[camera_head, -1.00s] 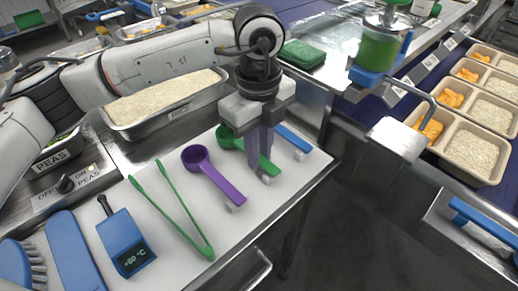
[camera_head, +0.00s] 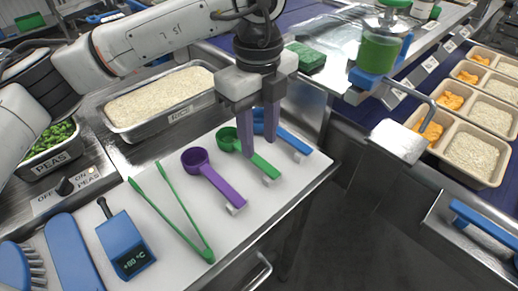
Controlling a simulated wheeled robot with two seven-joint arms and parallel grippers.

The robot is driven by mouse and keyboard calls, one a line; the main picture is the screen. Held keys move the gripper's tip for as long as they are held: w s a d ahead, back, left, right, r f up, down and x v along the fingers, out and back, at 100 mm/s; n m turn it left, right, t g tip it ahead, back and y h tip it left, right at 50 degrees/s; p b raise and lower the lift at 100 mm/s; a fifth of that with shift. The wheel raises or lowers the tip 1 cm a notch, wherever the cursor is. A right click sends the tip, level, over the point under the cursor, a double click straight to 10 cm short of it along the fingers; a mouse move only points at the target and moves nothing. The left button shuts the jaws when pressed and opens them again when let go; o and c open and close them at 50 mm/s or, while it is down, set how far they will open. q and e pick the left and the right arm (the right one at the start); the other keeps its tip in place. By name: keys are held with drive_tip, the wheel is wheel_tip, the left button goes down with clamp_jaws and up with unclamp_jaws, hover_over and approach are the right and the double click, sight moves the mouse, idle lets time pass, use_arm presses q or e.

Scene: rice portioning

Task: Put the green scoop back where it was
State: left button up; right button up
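The green scoop (camera_head: 264,165) lies on the white board (camera_head: 150,185), between the purple scoop (camera_head: 222,185) and the blue scoop (camera_head: 294,141). Its bowl is at the upper left and its handle end is by a small grey holder (camera_head: 271,181). My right gripper is not in view.
Green tongs (camera_head: 183,214), a blue thermometer (camera_head: 124,243) and a blue brush (camera_head: 17,264) lie on the board. A steel pan of rice (camera_head: 165,100) is behind it. Portion trays (camera_head: 470,150) stand at the right. A dispenser with a green jar (camera_head: 379,50) stands at the back.

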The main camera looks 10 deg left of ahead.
sight(259, 160)
use_arm(q)
wheel_tip(259, 160, up, 7)
idle(0.3)
